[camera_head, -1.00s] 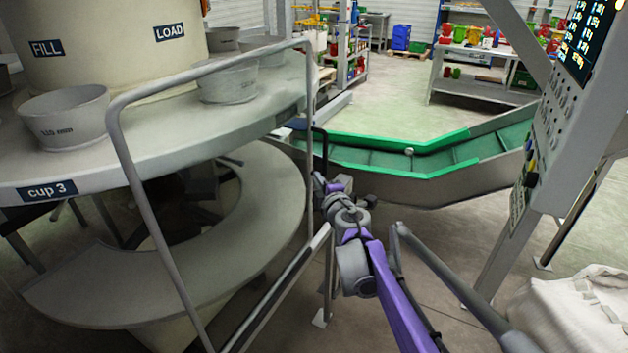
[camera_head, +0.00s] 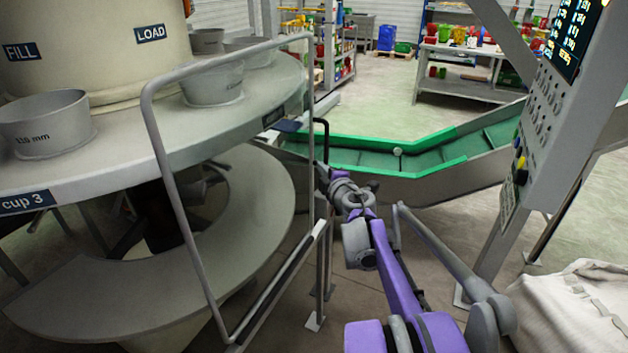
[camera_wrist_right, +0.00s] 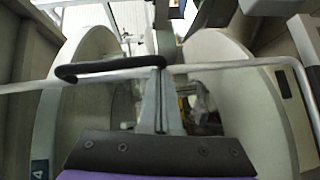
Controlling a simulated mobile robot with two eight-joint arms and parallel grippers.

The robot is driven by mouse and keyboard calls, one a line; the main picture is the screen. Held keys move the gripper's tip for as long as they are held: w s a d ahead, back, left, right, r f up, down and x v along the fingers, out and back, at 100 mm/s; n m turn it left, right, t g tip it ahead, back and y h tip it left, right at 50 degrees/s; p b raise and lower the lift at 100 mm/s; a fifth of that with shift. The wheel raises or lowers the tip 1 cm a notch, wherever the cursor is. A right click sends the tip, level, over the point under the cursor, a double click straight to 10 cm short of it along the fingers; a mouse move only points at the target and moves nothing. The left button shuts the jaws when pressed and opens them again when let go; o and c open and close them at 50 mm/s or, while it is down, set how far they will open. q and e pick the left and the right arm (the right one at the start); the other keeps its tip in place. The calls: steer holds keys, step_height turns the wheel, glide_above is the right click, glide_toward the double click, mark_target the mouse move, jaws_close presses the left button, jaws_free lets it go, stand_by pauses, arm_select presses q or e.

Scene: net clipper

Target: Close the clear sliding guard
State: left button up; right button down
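The sliding guard is a clear panel in a grey tube frame (camera_head: 171,180), upright in front of the round machine's edge in the head view. Its black handle (camera_head: 326,135) is at the frame's right end. In the right wrist view the frame's tube (camera_wrist_right: 225,65) crosses the picture, with the black handle (camera_wrist_right: 105,69) along it. My right gripper (camera_head: 323,177) is at the handle's lower part. Its fingers (camera_wrist_right: 160,95) look closed around the handle's dark bar, though the contact is partly hidden. My left gripper is not in view.
The round table (camera_head: 130,150) carries several grey cups behind the guard. A lower rail (camera_head: 285,275) runs under the frame. A green conveyor (camera_head: 410,165) lies beyond my gripper. A control panel (camera_head: 540,130) and a pale sack (camera_head: 575,305) stand at the right.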

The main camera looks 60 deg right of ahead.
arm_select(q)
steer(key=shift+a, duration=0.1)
arm_select(e)
steer(key=d, duration=0.7)
steer(key=shift+w, duration=0.2)
steer(key=shift+r, duration=0.1)
steer(key=shift+a, duration=0.1)
